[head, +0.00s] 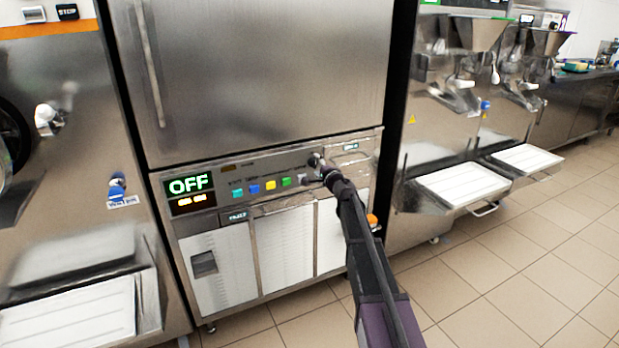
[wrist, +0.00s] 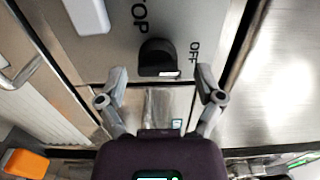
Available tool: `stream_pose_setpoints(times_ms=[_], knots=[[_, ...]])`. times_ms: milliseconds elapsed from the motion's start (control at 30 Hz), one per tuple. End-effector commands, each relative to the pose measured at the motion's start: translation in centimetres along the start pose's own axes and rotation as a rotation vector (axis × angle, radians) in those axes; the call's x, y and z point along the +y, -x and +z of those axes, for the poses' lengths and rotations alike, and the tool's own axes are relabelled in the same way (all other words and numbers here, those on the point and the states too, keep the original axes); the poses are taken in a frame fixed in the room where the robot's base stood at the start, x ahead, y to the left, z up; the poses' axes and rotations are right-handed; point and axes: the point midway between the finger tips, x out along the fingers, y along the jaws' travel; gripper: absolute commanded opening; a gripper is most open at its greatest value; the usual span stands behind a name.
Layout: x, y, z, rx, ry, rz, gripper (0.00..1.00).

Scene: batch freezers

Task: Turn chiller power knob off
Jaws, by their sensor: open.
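The black power knob (wrist: 157,52) is on the steel panel in the wrist view, with a white mark at its lower right edge. The word OFF is printed to its right. My gripper (wrist: 161,76) is open, one finger on each side just below the knob; I cannot tell whether they touch it. In the head view my gripper (head: 317,163) is at the right part of the control panel (head: 215,173) of the chiller (head: 265,75) and hides the knob. The chiller's display (head: 190,185) reads OFF in green.
Colored buttons (head: 270,185) line the panel left of my gripper. A white block (wrist: 87,15) and STOP lettering are near the knob. Machines with white trays (head: 490,188) stand at right, another machine (head: 70,190) at left. The tiled floor (head: 520,270) at right is clear.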

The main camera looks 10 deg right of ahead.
Motion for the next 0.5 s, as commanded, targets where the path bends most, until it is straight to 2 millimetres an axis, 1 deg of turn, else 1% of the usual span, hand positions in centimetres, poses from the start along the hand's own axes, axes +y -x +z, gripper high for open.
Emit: stream_pose_setpoints(times_ms=[267, 500], knots=[[0.01, 0.0, 0.08, -0.001, -0.077, 0.0, 0.86], [0.01, -0.01, 0.11, -0.002, -0.216, 0.0, 0.86]])
